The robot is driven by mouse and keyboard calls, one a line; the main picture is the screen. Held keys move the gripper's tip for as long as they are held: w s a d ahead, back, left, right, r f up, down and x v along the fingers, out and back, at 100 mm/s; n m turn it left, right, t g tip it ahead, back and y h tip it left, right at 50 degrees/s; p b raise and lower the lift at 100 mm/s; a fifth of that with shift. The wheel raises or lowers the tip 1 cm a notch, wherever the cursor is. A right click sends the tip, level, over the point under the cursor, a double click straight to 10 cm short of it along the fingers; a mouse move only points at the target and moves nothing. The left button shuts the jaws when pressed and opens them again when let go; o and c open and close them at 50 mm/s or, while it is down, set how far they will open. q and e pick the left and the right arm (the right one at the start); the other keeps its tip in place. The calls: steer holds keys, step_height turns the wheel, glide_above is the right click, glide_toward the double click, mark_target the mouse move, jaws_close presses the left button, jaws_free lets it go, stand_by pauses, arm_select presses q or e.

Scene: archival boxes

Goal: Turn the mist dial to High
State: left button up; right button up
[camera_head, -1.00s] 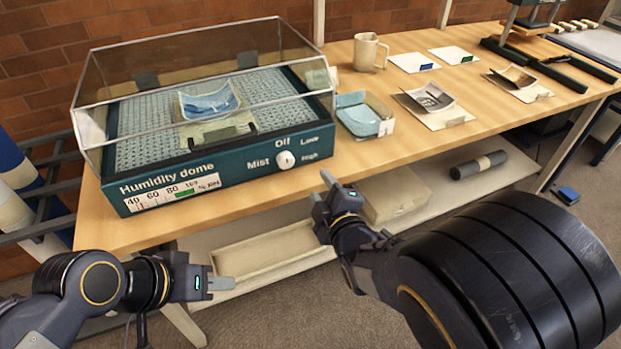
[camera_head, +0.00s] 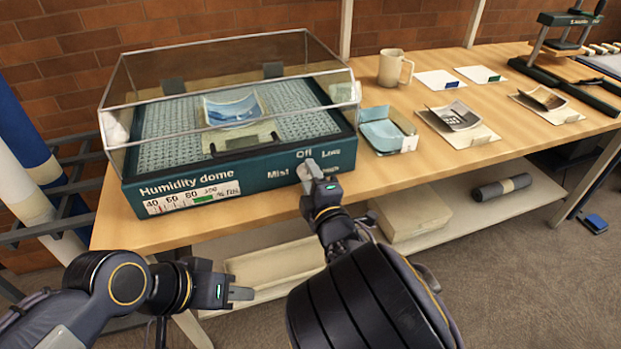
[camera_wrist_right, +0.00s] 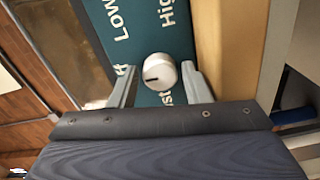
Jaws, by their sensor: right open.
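The humidity dome (camera_head: 245,172) is a teal box with a clear lid, standing on the bench. Its mist dial (camera_wrist_right: 160,70) is a round pale knob with a dark mark, seen in the right wrist view. The mark points left, toward the partly hidden Off label (camera_wrist_right: 124,74). The Low (camera_wrist_right: 118,20) and High (camera_wrist_right: 170,14) labels lie beyond the dial. My right gripper (camera_wrist_right: 160,76) is open, with one finger on each side of the dial; I cannot tell whether they touch it. In the head view it hides most of the dial. My left gripper (camera_head: 238,293) hangs before the bench, away from the dome.
A blue-lined tray (camera_head: 388,130), a mug (camera_head: 394,68), cards and photographs (camera_head: 455,117) lie on the bench (camera_head: 480,100) to the right of the dome. A box (camera_head: 415,213) and a dark roll (camera_head: 502,187) lie on the shelf below. The bench's front strip is clear.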

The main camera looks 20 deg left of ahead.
steer(key=shift+c, duration=0.4)
steer(key=c, duration=0.6)
steer(key=shift+f+m+b, duration=0.2)
steer(key=shift+m+b, duration=0.8)
steer(key=shift+b, duration=0.15)
steer(key=m+b, duration=0.3)
steer(key=shift+f+m, duration=0.1)
steer(key=shift+m, duration=0.2)
steer(key=m+b, duration=0.9)
steer(key=m, duration=0.2)
steer(key=shift+m, duration=0.3)
steer(key=m+b, duration=0.2)
steer(key=m, duration=0.1)
steer(key=shift+s+a+m+b, duration=0.1)
steer(key=shift+m+b, duration=0.6)
steer(key=shift+m, duration=1)
steer(key=shift+r, duration=0.2)
